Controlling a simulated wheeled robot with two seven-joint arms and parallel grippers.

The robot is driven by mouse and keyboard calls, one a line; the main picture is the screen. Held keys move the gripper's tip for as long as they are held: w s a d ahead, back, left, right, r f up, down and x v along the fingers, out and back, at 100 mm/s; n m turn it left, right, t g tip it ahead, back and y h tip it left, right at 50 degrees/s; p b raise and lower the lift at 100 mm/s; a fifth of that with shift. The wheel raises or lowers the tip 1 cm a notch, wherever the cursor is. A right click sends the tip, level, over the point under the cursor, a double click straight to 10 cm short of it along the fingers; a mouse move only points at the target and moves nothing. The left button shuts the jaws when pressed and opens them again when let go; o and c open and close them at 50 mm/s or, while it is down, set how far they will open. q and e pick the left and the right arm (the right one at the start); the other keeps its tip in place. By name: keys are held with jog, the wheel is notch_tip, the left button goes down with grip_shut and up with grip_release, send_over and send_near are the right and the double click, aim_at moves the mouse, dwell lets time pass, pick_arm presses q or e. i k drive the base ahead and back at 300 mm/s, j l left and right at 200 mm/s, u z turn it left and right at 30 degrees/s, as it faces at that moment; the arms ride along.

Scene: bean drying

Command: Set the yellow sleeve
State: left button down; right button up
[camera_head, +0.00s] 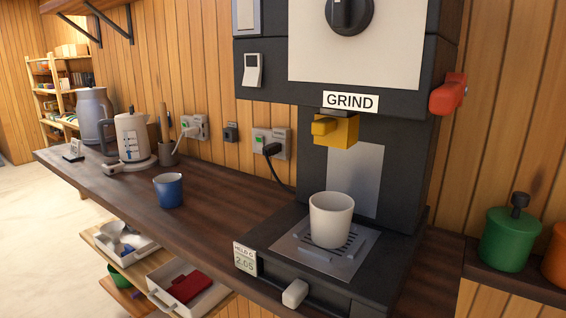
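The yellow sleeve (342,131) is a blocky yellow piece under the GRIND label (350,102) on the front of the black grinder (265,118). A part of it sticks out to the left. A white cup (331,220) stands upright on the metal drip plate (290,243), below the sleeve and apart from it. Neither of my grippers is in the head view.
A blue cup (168,190), a white kettle (132,137) and a grey jug (93,115) stand on the dark counter (120,184). A red lever (449,94) juts from the grinder's right side. A green canister (510,239) stands at the right.

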aim_at(342, 133)
jog(key=j+z, duration=0.15)
jog(key=j, duration=0.7)
jog(key=k+j+z, duration=0.2)
jog(key=j, duration=0.7)
jog(key=k+j+z, duration=0.15)
jog(key=k+j, duration=0.15)
jog(key=k, duration=0.15)
jog(key=k+j+z, duration=0.15)
jog(key=k+j, duration=0.15)
jog(key=k, duration=0.15)
